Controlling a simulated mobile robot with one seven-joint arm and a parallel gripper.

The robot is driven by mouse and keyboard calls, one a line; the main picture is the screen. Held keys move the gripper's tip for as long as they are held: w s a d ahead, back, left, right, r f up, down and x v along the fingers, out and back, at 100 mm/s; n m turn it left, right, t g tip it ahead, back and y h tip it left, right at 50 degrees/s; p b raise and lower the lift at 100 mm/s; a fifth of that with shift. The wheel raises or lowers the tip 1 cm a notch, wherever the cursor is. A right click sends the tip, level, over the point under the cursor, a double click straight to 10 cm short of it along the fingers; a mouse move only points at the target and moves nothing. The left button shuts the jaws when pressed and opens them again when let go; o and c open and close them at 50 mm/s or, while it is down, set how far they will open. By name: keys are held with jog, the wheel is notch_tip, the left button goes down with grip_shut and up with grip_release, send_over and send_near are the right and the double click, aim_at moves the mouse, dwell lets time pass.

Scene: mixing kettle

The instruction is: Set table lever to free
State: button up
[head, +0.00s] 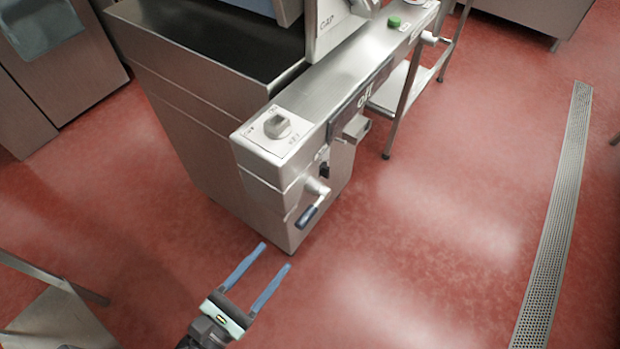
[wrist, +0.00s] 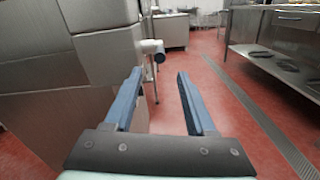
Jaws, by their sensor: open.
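A lever (head: 313,203) with a metal hub and dark blue grip sticks out from the front of the steel kettle housing, low down. Its grip slants down to the left in the head view. In the wrist view the lever (wrist: 153,48) shows as a pale hub with a dark end, just beyond and between the fingertips. My gripper (head: 276,256) is open and empty, in front of and below the lever in the head view, apart from it. Its two blue fingers also show in the wrist view (wrist: 160,73). No free or locked marking is readable.
The kettle housing (head: 190,130) carries a grey knob (head: 277,126) on top and a small spout-like bracket (head: 356,129). A green button (head: 394,22) is farther back. A steel table stands at right in the wrist view (wrist: 285,60). Red floor with a drain grate (head: 560,200) is clear.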

aim_at(302, 220)
jog(key=b+x, duration=0.2)
jog(key=x, duration=0.8)
jog(key=shift+w+d+f, duration=0.1)
jog(key=shift+w, duration=0.1)
jog(key=shift+s, duration=0.1)
jog(key=shift+c, duration=0.2)
grip_shut()
